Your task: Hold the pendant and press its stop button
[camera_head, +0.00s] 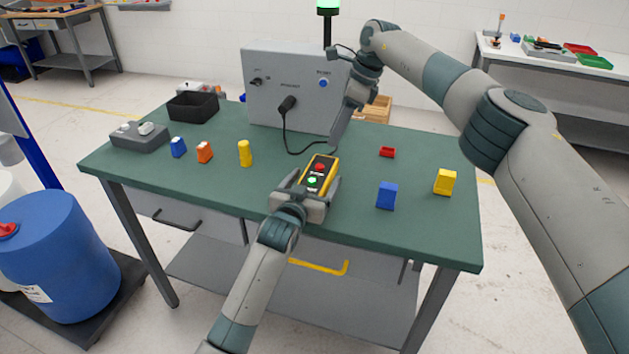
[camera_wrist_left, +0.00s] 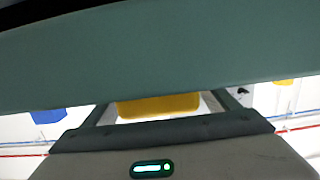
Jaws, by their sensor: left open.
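The pendant (camera_head: 329,163) is a yellow box with a dark face, near the middle front of the green table. Its red button (camera_head: 320,168) is at the far end and its green button (camera_head: 312,182) is nearer me. My left gripper (camera_head: 314,184) is at its near end, with open fingers on either side. In the left wrist view the yellow pendant (camera_wrist_left: 158,105) shows between the fingers of this gripper (camera_wrist_left: 160,98). My right gripper (camera_head: 337,138) hangs tip down above the table, beyond the pendant and apart from it. I see it as one narrow shape, so its finger gap is hidden.
A grey control box (camera_head: 290,75) with a blue button stands at the back, with a black cable (camera_head: 287,140) running from its plug. Yellow (camera_head: 245,153), orange (camera_head: 205,152) and blue (camera_head: 387,195) blocks stand on either side. A black bin (camera_head: 192,106) is at back left.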

